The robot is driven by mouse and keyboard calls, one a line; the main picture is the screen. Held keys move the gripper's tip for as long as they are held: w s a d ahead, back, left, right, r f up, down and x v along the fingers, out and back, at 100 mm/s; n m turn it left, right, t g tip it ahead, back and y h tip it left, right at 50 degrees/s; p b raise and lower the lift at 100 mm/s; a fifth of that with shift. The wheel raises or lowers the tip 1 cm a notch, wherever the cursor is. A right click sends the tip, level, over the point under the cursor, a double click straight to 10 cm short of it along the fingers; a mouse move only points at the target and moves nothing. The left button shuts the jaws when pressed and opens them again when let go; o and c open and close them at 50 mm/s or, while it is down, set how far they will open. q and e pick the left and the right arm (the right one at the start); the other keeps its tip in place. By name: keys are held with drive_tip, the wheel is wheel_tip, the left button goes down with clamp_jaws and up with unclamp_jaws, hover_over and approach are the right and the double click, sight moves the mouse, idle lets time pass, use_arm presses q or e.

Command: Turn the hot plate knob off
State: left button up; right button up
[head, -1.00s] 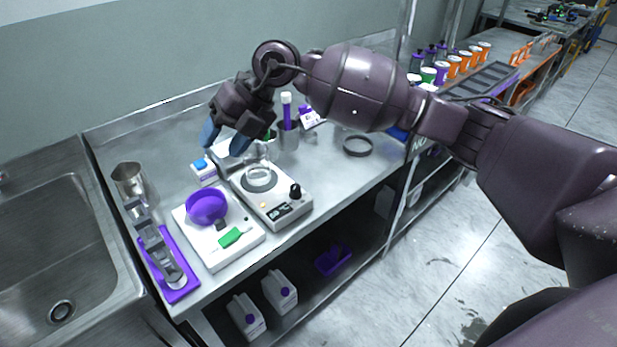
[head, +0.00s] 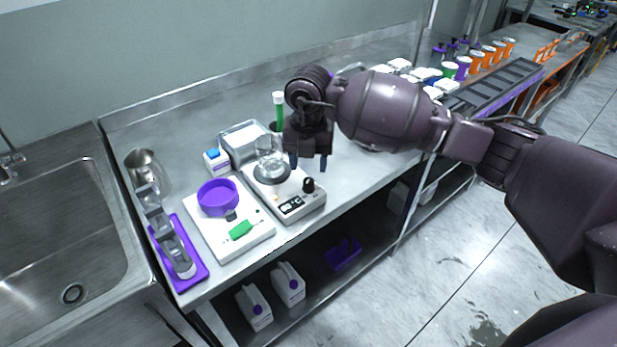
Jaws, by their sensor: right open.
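The hot plate (head: 302,206) is a white box on the steel bench, with a dark round heating disc and a small display on its front. Its black knob (head: 308,185) stands at the front right corner of the top. A glass beaker (head: 268,152) stands on the disc. My left gripper is out of view.
Left of the hot plate is a white scale (head: 240,243) with a purple bowl (head: 217,197) and a green item. A purple rack (head: 193,277) is by the sink (head: 70,240).

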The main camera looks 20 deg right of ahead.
sight(309, 180)
drive_tip(key=shift+f, duration=2.65)
drive_tip(key=c, duration=0.9)
